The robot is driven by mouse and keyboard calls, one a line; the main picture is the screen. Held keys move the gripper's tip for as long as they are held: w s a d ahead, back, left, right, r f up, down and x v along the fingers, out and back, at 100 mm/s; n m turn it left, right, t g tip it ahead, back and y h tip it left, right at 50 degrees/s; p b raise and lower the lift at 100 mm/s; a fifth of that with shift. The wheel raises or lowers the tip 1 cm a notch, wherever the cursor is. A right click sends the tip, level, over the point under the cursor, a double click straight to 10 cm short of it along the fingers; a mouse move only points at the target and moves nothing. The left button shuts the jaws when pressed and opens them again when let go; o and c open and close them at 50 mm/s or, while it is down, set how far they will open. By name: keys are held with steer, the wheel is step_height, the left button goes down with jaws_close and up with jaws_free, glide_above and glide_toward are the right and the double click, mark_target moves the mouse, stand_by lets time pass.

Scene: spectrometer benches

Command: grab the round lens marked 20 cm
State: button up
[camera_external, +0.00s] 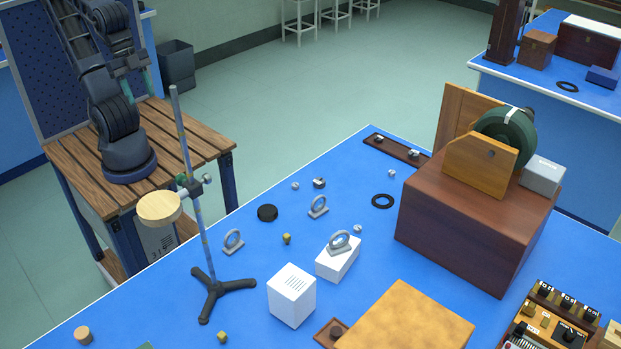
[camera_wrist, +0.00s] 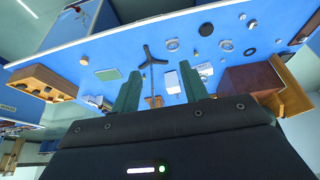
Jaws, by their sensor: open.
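Three round lenses in grey ring mounts stand on the blue bench in the external view: a left lens (camera_external: 233,241), a far lens (camera_external: 318,206) and a lens on a white box (camera_external: 340,241). No 20 cm marking is legible on any of them. In the wrist view, two ring lenses show small, a left one (camera_wrist: 172,44) and a right one (camera_wrist: 226,45). My gripper (camera_external: 137,90) is open and empty above the wooden table, far left of the lenses. Its green fingers also show in the wrist view (camera_wrist: 159,88).
A tall rod stand (camera_external: 213,291) with a round wooden platform (camera_external: 159,207) rises between my arm and the lenses. A white block (camera_external: 292,295) is near the lenses. A large wooden box (camera_external: 460,220) stands to the right. Small knobs and discs lie around.

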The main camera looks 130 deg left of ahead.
steer(key=shift+w, duration=0.1)
steer(key=shift+c, duration=0.4)
steer(key=m+g, duration=0.5)
steer(key=m, duration=1.4)
glide_above(319, 196)
step_height(319, 196, down, 26)
steer(key=shift+f, duration=0.15)
steer(key=shift+a+f, duration=0.15)
steer(key=shift+f, duration=5.45)
jaws_close()
